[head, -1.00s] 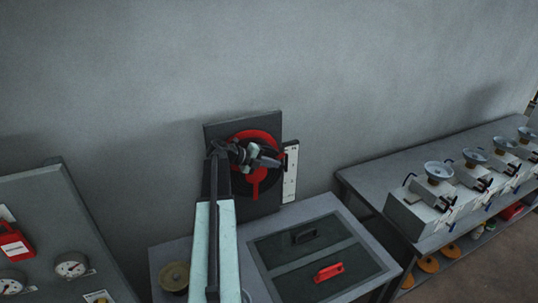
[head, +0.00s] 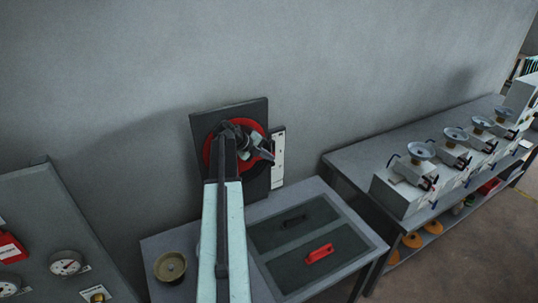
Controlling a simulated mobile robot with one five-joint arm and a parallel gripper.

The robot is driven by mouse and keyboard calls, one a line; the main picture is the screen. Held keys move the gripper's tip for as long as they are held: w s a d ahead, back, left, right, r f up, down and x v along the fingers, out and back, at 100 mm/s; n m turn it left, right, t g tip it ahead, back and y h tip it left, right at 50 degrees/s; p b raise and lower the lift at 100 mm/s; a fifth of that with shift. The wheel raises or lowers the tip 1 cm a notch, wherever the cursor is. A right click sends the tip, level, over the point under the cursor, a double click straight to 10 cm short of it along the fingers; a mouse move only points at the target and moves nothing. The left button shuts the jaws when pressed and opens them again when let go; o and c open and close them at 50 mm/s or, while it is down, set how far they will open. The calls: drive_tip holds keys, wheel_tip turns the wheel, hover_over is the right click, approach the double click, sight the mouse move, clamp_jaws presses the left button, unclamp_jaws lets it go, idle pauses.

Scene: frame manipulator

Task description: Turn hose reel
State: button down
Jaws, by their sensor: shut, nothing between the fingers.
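The hose reel is a red ring (head: 208,151) on a dark square backplate (head: 207,107) against the grey wall, near the middle of the head view. My arm reaches up from the bottom and covers the reel's centre and much of its lower part. My gripper (head: 266,155) is shut and empty, in front of the reel's right side. I cannot tell whether it touches the reel. A white strip with dark marks (head: 278,160) stands just right of the backplate.
A grey table (head: 358,240) below the reel bears a dark panel with a red handle (head: 319,253) and a black handle. A brass-coloured round dish (head: 170,267) sits at its left. A gauge panel (head: 40,205) stands left. A bench (head: 350,160) with several machines is at right.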

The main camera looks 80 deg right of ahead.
drive_tip(key=shift+w, duration=0.2)
drive_tip(key=p+v, duration=0.5)
drive_tip(key=v, duration=0.2)
drive_tip(key=shift+w+a+r, duration=0.2)
drive_tip(key=shift+r, duration=0.05)
